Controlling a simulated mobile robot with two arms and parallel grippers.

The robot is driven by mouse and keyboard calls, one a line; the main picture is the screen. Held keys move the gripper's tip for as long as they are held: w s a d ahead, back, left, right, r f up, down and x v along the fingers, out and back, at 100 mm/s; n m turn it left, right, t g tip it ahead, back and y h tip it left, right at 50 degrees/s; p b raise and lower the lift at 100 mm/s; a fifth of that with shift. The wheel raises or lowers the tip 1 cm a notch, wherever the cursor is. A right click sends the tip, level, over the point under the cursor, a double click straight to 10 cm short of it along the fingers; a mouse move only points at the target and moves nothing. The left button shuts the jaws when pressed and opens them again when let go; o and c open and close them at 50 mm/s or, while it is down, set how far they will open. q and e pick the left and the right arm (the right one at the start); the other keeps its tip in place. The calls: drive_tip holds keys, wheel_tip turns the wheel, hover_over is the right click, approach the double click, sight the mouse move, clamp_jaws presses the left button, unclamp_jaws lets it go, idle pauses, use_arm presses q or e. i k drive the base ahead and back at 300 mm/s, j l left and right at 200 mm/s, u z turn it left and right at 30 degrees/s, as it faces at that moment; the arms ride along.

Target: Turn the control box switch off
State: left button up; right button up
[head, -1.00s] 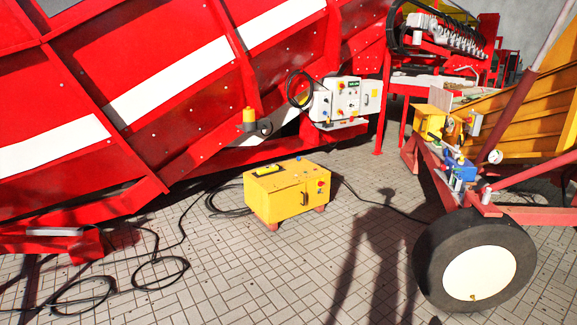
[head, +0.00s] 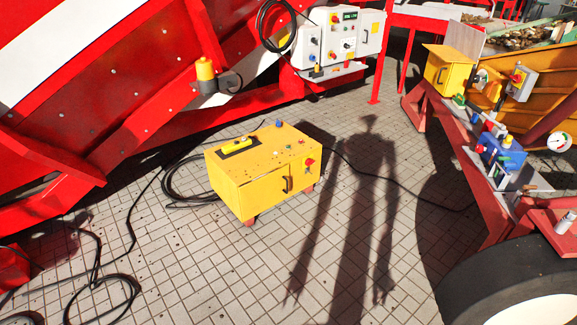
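Several boxes with controls are in the head view, and I cannot tell which one is the control box. A white control panel (head: 341,35) with knobs, buttons and a small display is mounted on the red machine. A yellow box (head: 262,172) with a red knob on its right side stands on the floor. A grey switch box (head: 521,84) with a red knob is fixed at the trailer on the right. The switch positions are too small to tell. Neither of my grippers is in view.
A large red machine (head: 120,90) fills the left. The trailer's wheel (head: 520,290) is at lower right, with a blue box (head: 500,152) on its frame. Black cables (head: 128,225) lie on the floor at left and around the yellow box. Paved floor in front is clear.

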sight(309, 161)
drive_tip(key=i+z, duration=0.1)
drive_tip(key=i, duration=0.45)
drive_tip(key=i+j+z, duration=0.15)
drive_tip(key=i, duration=0.35)
